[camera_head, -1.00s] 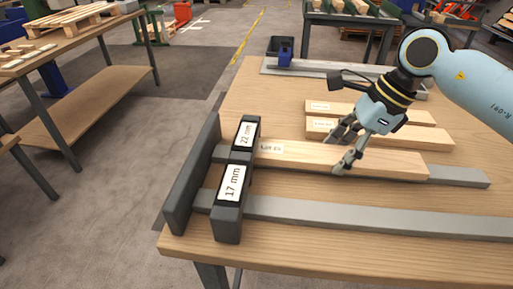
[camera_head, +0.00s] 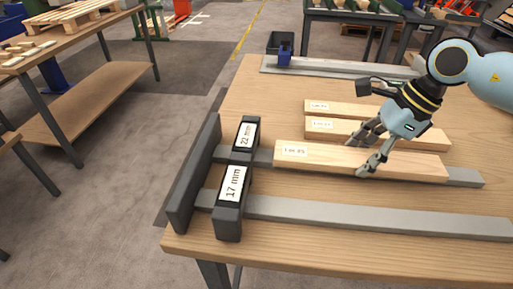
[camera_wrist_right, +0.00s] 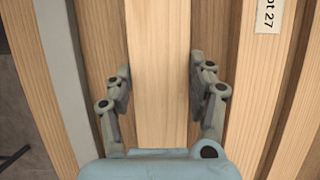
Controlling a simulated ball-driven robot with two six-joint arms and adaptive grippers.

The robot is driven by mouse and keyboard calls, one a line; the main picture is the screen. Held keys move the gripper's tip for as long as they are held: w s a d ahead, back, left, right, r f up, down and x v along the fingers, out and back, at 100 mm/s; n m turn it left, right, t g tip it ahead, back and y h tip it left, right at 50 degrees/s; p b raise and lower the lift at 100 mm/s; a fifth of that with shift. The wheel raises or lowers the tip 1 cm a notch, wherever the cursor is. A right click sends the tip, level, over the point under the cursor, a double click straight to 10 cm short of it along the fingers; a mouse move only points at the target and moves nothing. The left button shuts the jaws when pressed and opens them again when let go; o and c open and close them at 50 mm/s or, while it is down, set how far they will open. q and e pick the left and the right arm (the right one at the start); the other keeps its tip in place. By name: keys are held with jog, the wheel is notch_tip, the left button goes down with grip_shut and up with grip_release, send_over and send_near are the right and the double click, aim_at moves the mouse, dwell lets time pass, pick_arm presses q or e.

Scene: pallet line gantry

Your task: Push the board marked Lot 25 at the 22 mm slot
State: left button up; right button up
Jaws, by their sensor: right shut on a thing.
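The front board (camera_head: 325,157), with a small label that looks like Lot 25 near its left end, lies along the grey rail of the 22 mm slot. My right gripper (camera_head: 361,158) is shut across the board, right of its middle. In the right wrist view the board (camera_wrist_right: 158,60) runs between my right gripper's two fingers (camera_wrist_right: 160,78). The dark gauge block marked 22 mm (camera_head: 246,133) stands left of the board, with a short gap to the board's end. The slot opening itself is hidden. My left gripper is not in view.
The block marked 17 mm (camera_head: 232,182) stands in front, with its bare rail (camera_head: 380,217). A dark plate (camera_head: 192,180) stands left of both blocks. Two more boards (camera_head: 345,109) (camera_head: 320,125) lie behind; a Lot 27 label (camera_wrist_right: 268,12) shows on one.

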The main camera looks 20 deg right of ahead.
jog(key=shift+f, duration=0.1)
jog(key=o, duration=1.4)
jog(key=shift+d, duration=0.1)
jog(key=shift+c, duration=0.2)
jog(key=v, duration=0.6)
jog(key=shift+s+d, duration=0.15)
jog(key=shift+d, duration=0.1)
jog(key=shift+r, duration=0.7)
